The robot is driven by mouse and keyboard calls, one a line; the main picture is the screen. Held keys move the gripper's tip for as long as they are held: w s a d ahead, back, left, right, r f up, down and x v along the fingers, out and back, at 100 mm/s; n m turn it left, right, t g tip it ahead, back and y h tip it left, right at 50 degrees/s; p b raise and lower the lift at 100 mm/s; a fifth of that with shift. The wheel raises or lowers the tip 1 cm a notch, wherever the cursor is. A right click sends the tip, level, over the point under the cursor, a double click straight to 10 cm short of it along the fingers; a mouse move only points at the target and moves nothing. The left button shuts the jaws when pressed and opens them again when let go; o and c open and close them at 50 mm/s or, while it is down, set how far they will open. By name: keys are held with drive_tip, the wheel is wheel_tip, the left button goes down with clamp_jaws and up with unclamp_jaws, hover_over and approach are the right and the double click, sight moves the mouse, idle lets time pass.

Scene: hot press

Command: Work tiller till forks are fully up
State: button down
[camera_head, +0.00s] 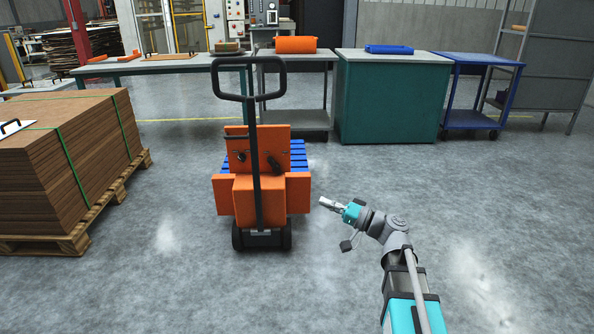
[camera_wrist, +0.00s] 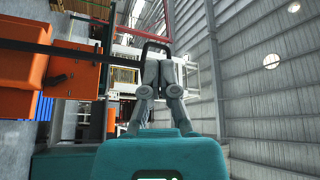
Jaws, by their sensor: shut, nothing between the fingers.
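An orange pallet truck (camera_head: 260,190) stands on the floor in the middle of the head view. Its black tiller (camera_head: 254,150) stands upright, with a loop handle (camera_head: 248,97) at the top. In the wrist view the tiller lies sideways, and its loop (camera_wrist: 153,46) shows beyond my fingertips. The forks are hidden behind the orange body, so their height cannot be told. My gripper (camera_head: 326,202) is to the right of the truck, low and apart from the tiller. In the wrist view my gripper (camera_wrist: 161,65) is shut and empty.
Blue slats (camera_head: 298,155) show behind the truck. A strapped stack of brown boards (camera_head: 60,150) on a wooden pallet (camera_head: 110,200) stands at left. A green cabinet (camera_head: 390,100) and a blue cart (camera_head: 475,95) stand behind. The floor at right is clear.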

drive_tip(key=s+a+f+n+g+h+p, duration=0.1)
drive_tip(key=s+f+g+h, duration=0.25)
drive_tip(key=f, duration=0.25)
drive_tip(key=s+f+g+h+p, duration=0.2)
drive_tip(key=s+f+h, duration=0.25)
drive_tip(key=f, duration=0.25)
drive_tip(key=s+d+f+g+h+p, duration=0.1)
drive_tip(key=s+d+f+h, duration=0.1)
drive_tip(key=d+h, duration=0.3)
drive_tip(key=s+d+f+m+g+h, duration=0.1)
drive_tip(key=s+d+f+h, duration=0.1)
drive_tip(key=s+d+h, duration=0.2)
drive_tip(key=shift+d+f+h+p, duration=0.3)
drive_tip(key=shift+d+h+p, duration=0.05)
drive_tip(key=shift+d+h, duration=0.55)
drive_tip(key=shift+g, duration=0.25)
drive_tip(key=shift+w+a, duration=0.1)
